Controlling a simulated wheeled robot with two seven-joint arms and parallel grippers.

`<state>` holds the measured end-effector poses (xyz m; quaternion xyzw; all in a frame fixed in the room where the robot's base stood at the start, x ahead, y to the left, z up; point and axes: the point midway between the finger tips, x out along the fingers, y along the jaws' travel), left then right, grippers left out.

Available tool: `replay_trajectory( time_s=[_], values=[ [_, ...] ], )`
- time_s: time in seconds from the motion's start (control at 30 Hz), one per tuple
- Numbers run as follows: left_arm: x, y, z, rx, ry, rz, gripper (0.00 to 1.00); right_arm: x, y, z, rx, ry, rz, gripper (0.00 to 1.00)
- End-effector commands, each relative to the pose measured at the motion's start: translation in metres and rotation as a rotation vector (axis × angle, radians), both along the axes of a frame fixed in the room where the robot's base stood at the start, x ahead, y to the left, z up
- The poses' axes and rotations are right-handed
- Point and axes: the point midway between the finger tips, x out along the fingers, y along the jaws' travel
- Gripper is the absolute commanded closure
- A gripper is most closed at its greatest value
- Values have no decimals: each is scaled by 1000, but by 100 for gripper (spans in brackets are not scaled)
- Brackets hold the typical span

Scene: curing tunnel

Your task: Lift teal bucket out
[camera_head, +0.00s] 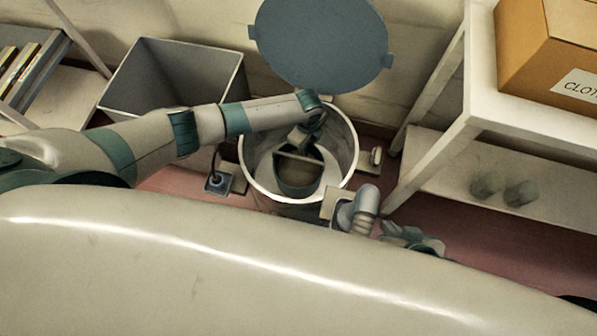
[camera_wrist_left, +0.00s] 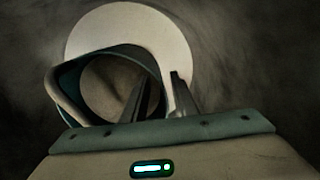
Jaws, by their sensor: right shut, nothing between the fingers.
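The teal bucket (camera_head: 295,190) sits inside a tall round pale bin (camera_head: 352,150). In the left wrist view the bucket (camera_wrist_left: 68,80) looks tilted, with its open mouth towards the camera and a pale round surface behind it. My left arm reaches down into the bin. My left gripper (camera_head: 300,153) is at the bucket's rim. In the left wrist view its fingers (camera_wrist_left: 158,100) are apart, one inside the bucket's mouth and one outside the rim. Contact cannot be told. My right gripper (camera_head: 338,207) is shut and empty, outside the bin at its front right.
A round blue-grey lid (camera_head: 320,45) stands behind the bin. An open grey square container (camera_head: 180,75) is at the left. A white shelf (camera_head: 440,140) with a cardboard box (camera_head: 550,50) stands at the right. A small device (camera_head: 218,183) lies left of the bin.

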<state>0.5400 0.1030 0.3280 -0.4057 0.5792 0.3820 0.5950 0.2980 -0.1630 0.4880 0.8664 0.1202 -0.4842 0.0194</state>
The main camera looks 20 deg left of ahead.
Motion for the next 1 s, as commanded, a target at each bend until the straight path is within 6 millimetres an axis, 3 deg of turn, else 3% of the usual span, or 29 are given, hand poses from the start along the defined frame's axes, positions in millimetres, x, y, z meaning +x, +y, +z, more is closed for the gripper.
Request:
replay_trajectory(
  time_s=[0.43,0.47,0.57,1.0],
  values=[
    [0,0,0,0,0,0,74,-2,0,0,0,4,2,100],
    [0,0,0,0,0,0,76,-2,0,0,0,4,2,100],
    [0,0,0,0,0,0,100,-3,0,0,0,4,2,100],
    [0,1,-1,2,-2,-1,100,-3,0,-1,0,5,2,100]
  ],
)
